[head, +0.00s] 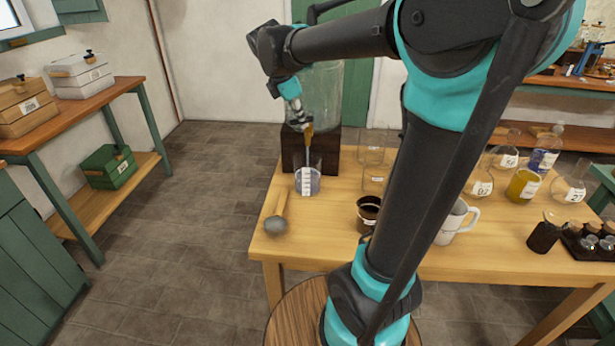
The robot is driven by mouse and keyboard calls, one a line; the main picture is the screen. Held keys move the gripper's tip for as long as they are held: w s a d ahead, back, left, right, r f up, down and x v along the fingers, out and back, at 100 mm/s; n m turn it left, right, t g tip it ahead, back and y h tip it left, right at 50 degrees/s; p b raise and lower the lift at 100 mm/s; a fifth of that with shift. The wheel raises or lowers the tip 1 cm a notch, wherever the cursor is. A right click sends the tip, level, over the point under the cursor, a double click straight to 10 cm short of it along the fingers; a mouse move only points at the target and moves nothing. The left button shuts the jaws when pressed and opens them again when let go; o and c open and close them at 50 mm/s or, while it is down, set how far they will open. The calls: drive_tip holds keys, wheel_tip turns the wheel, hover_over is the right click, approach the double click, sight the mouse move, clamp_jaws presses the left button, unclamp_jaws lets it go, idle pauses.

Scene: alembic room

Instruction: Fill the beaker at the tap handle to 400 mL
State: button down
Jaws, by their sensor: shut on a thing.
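The beaker (315,184) stands upright near the left end of the wooden table, in front of a dark wooden block. It is clear with a white scale strip, and bluish liquid shows in its lower part. The level against the marks is too small to read. The tap handle (308,133), a small tan-brown piece, is just above the beaker, in front of the large glass vessel (327,90) on the block. My gripper (304,124) reaches down from the upper left and is shut on the tap handle. The fingertips are small and partly hidden.
On the table (300,250) are a mallet-like tool (276,224) at the front left corner, a dark cup (368,212), a white mug (452,222) and several glass vessels at the right. A wooden shelf bench (60,125) stands at the left. The floor between is clear.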

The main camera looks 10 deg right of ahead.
idle(0.4)
drive_tip(key=shift+w+m+g+h, duration=0.3)
drive_tip(key=shift+m+g, duration=0.1)
drive_tip(key=shift+m, duration=0.9)
idle(6.3)
